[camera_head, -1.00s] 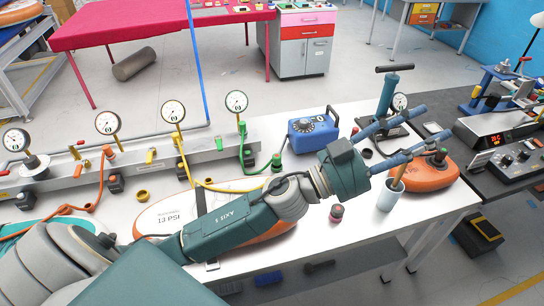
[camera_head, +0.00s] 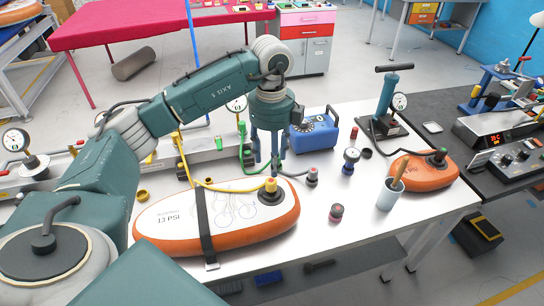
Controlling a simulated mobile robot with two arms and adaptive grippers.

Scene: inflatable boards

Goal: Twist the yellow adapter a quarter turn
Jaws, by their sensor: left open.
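The yellow adapter (camera_head: 270,184) sits upright on the dark valve at the right end of the white-and-orange 13 PSI board (camera_head: 225,220). A yellow hose (camera_head: 215,189) runs from it to the left. My left gripper (camera_head: 269,170) points down with its blue fingers spread open and empty. In the picture its fingertips are just above the adapter. I cannot tell how much gap lies between them in depth. My right gripper is not in view.
A black strap (camera_head: 203,222) crosses the board. A blue box (camera_head: 318,132) is behind. A cup (camera_head: 389,196) and small orange board (camera_head: 424,172) are farther right.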

